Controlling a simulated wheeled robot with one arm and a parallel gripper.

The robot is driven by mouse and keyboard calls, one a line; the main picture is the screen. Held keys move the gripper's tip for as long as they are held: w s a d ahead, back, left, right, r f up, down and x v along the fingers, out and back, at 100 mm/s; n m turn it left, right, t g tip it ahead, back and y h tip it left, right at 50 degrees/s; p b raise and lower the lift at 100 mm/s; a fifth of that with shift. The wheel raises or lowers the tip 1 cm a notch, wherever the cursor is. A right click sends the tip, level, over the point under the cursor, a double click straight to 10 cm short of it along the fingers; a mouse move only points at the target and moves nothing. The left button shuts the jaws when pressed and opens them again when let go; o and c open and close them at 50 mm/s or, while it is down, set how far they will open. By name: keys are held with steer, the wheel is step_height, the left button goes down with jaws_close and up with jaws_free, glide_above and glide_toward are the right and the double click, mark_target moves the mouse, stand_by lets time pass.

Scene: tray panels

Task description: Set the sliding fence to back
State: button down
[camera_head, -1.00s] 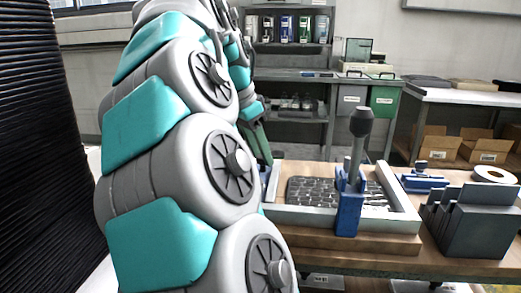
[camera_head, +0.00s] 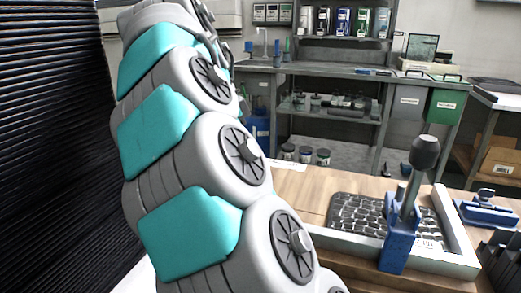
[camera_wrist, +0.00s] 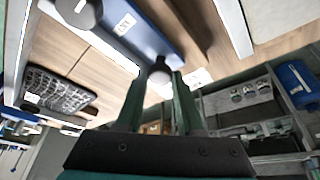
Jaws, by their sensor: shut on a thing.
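The knob is at the edge of a long blue piece (camera_wrist: 148,36) with a white label, which runs toward the top left over a wooden surface. I cannot tell for sure which part is the sliding fence, or its setting. In the head view my arm hides the gripper and the knob.
A pale-rimmed tray (camera_head: 458,238) with a dark textured pad (camera_head: 355,212) lies on the wooden bench. A blue lever (camera_head: 397,250) with a dark knob (camera_head: 425,152) stands upright at its front. A blue fixture (camera_head: 489,212) is at right. Shelves stand behind.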

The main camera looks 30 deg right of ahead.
steer(key=shift+w+a+r, duration=0.1)
steer(key=shift+w, duration=0.1)
steer(key=c, duration=0.5)
jaws_free()
steer(key=shift+a, duration=0.1)
steer(key=shift+c, duration=0.2)
steer(key=shift+s, duration=0.1)
